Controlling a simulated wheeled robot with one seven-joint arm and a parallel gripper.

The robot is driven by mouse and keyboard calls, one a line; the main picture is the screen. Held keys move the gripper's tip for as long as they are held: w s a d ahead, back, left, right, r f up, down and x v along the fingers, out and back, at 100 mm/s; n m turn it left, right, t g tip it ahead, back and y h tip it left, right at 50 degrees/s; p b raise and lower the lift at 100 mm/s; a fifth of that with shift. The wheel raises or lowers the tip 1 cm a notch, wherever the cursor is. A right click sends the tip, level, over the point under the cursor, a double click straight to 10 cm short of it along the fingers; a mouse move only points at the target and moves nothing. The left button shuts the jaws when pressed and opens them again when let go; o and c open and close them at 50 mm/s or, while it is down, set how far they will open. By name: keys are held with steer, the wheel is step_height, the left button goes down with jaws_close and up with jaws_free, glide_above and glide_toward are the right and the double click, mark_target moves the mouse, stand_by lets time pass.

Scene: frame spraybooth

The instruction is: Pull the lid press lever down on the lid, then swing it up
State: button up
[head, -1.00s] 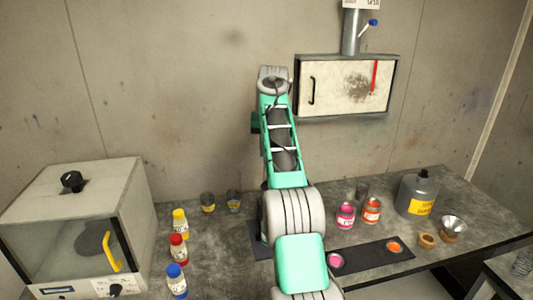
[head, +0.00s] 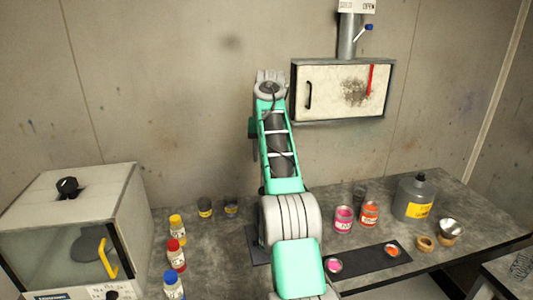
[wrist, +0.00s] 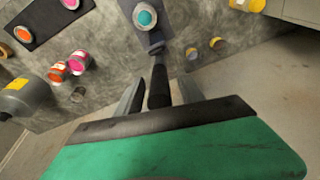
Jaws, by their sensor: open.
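In the wrist view, a can with a teal top (wrist: 145,18) stands on the blue-grey base of the lid press (wrist: 154,42). The press lever (wrist: 159,85) reaches from the press toward the camera and ends in a black grip. My gripper (wrist: 161,88) is open, with one finger on each side of the grip. A gap shows on both sides, so the fingers look apart from it. In the head view, my arm hides the gripper, the lever and the can. Only a dark base edge (head: 256,246) shows beside my arm.
A glass-fronted cabinet (head: 75,225) and several colour-capped bottles (head: 176,253) stand left. Two dark cups (head: 231,208) are behind. Paint cans (head: 344,219), a dark strip (head: 365,264) and a grey solvent can (head: 414,198) stand right. A wall box (head: 343,90) hangs above.

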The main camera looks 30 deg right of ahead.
steer(key=p+v, duration=0.2)
steer(key=v, duration=0.2)
steer(key=shift+w, duration=0.2)
steer(key=s+a+r+b, duration=0.4)
steer(key=s+r, duration=0.5)
steer(key=s, duration=0.3)
steer(key=shift+s+a+b, duration=0.3)
steer(key=shift+a+b, duration=0.05)
steer(key=shift+b, duration=0.2)
